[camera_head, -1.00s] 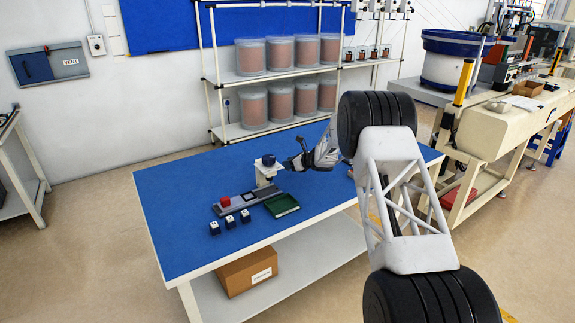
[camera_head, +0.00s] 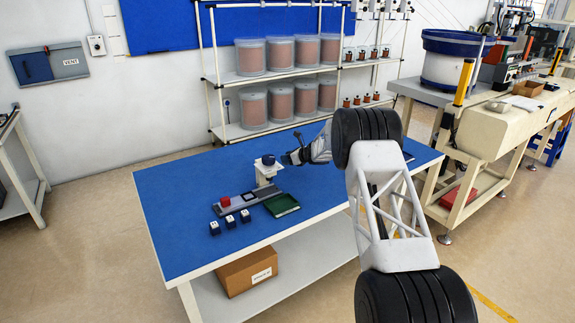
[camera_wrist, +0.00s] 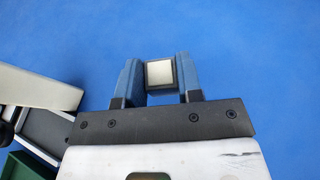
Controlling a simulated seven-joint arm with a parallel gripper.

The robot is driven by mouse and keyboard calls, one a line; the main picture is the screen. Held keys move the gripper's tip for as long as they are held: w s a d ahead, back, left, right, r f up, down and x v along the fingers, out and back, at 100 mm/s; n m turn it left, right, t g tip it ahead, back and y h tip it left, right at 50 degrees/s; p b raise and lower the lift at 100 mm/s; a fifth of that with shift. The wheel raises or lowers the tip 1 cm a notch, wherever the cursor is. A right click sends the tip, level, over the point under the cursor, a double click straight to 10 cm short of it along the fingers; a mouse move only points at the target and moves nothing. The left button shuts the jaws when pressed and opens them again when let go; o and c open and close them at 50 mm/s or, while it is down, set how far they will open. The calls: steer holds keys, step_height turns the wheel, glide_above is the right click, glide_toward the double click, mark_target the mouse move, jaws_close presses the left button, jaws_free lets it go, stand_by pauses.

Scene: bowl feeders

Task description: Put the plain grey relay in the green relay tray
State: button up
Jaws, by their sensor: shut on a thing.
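My gripper (camera_head: 287,158) hangs over the blue table, behind and right of the green tray. In the wrist view my gripper (camera_wrist: 160,75) is shut on a small block, the relay (camera_wrist: 160,73), with a plain pale grey top and dark edges. Its sides are mostly hidden between the blue fingers. The green relay tray (camera_head: 282,205) lies on the table and looks empty in the head view. A corner of the green tray (camera_wrist: 22,168) shows at the lower left of the wrist view.
A grey strip fixture (camera_head: 238,203) with a red block (camera_head: 225,201) lies left of the tray. A white stand (camera_head: 265,172) with a dark blue round top rises behind the tray.

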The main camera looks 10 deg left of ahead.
steer(key=shift+f, duration=1.75)
steer(key=shift+f, duration=0.15)
steer(key=o, duration=0.9)
steer(key=shift+v, duration=1.1)
steer(key=v, duration=0.9)
steer(key=shift+s+d+r, duration=0.2)
steer(key=shift+d+r, duration=0.1)
